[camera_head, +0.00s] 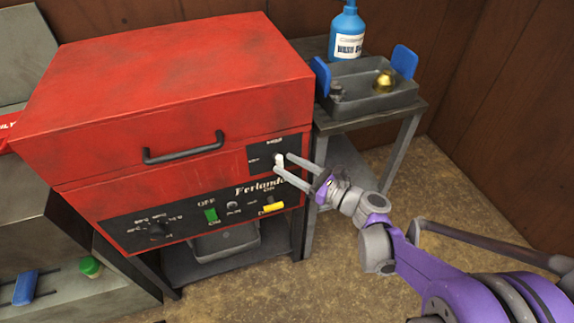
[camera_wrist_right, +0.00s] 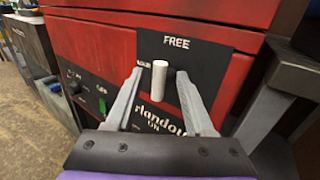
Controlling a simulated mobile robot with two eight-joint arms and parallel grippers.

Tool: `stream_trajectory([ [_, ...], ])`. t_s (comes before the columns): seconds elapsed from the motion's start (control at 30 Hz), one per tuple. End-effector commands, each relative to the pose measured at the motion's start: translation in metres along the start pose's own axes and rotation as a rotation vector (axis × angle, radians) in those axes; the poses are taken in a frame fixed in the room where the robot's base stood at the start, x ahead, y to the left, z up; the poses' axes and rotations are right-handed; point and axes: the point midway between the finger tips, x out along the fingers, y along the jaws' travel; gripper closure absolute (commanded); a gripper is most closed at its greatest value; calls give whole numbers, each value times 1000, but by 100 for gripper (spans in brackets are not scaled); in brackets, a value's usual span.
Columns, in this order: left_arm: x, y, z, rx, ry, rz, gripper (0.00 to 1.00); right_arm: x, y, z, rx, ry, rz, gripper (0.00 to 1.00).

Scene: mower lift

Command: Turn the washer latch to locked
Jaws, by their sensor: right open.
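The red parts washer (camera_head: 180,80) stands at the left and centre of the head view, its lid down. Its latch (camera_wrist_right: 159,82) is a short white peg on a black plate (camera_wrist_right: 205,60) at the right of the front. The plate reads FREE at the top; a second label at its left is partly hidden. In the wrist view the peg appears upright, its upper end below FREE. My right gripper (camera_head: 284,164) is open at the plate, with one finger on each side of the latch; I cannot tell whether either finger touches it. My left gripper is not in view.
A black lid handle (camera_head: 184,149) sticks out left of the latch. Below are a control panel with a green switch (camera_head: 211,215) and a yellow switch (camera_head: 273,207). A side table holds a grey tray (camera_head: 365,100) and a blue wash bottle (camera_head: 347,32).

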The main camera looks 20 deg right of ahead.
Motion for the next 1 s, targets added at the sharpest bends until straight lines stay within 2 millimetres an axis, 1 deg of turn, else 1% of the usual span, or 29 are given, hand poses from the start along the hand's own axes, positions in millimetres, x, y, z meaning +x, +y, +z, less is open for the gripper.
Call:
stream_trajectory([
  [0.1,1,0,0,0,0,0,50,8,1,0,0,0,2,47],
  [0.4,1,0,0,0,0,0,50,10,0,0,-1,1,0,47],
  [0.47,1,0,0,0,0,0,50,10,0,0,-1,1,0,58],
  [0.5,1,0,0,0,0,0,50,10,0,0,-1,1,0,65],
  [0.7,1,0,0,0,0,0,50,10,1,0,-2,1,1,100],
  [1.0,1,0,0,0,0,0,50,10,1,0,-5,4,2,100],
])
